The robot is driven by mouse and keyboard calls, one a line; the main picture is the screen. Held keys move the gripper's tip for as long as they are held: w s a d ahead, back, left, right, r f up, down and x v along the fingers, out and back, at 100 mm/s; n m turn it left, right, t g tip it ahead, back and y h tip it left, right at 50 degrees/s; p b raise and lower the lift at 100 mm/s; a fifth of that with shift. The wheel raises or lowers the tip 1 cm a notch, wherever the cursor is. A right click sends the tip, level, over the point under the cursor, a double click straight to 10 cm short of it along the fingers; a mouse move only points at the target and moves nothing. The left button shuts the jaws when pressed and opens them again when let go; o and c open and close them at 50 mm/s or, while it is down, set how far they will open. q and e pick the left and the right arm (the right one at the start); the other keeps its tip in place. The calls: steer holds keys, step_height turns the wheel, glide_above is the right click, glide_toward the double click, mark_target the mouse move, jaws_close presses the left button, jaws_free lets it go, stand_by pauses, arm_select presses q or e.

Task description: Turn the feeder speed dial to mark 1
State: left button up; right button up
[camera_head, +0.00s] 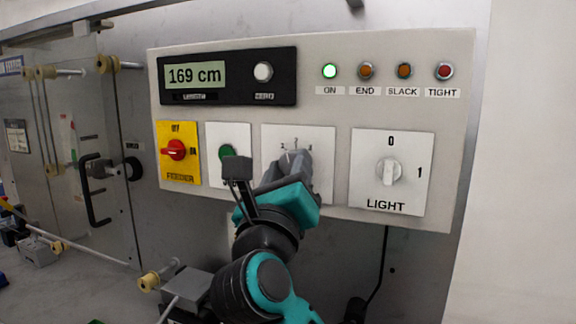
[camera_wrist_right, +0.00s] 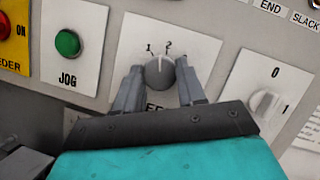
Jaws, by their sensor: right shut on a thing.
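The feeder speed dial (camera_wrist_right: 160,73) is a grey round knob on a white plate (camera_wrist_right: 205,48) marked 1 and 2 at the top in the right wrist view. Its pale pointer line looks roughly upright, between marks 1 and 2. My right gripper (camera_wrist_right: 160,82) is shut on the dial, with one finger on each side. In the head view my right gripper (camera_head: 288,165) covers the dial and most of the label on its plate (camera_head: 322,140). The dial's lower label is mostly hidden. My left gripper is out of view.
Left of the dial are the green JOG button (camera_wrist_right: 67,42) and the yellow FEEDER switch plate (camera_head: 178,169) with a red knob. The LIGHT switch (camera_head: 390,171) is to the right, pointing near 0. Above are a 169 cm display (camera_head: 196,75) and a lit green ON lamp (camera_head: 330,71).

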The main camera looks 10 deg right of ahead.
steer(key=n+y, duration=0.2)
steer(key=n, duration=0.1)
steer(key=n+y, duration=0.1)
steer(key=n, duration=0.3)
steer(key=shift+d+n+y, duration=0.1)
steer(key=shift+n+y, duration=0.2)
steer(key=shift+y, duration=0.1)
steer(key=shift+n, duration=0.3)
steer(key=o, duration=1.1)
steer(key=shift+r, duration=0.1)
steer(key=shift+c, duration=0.2)
steer(key=shift+s, duration=0.15)
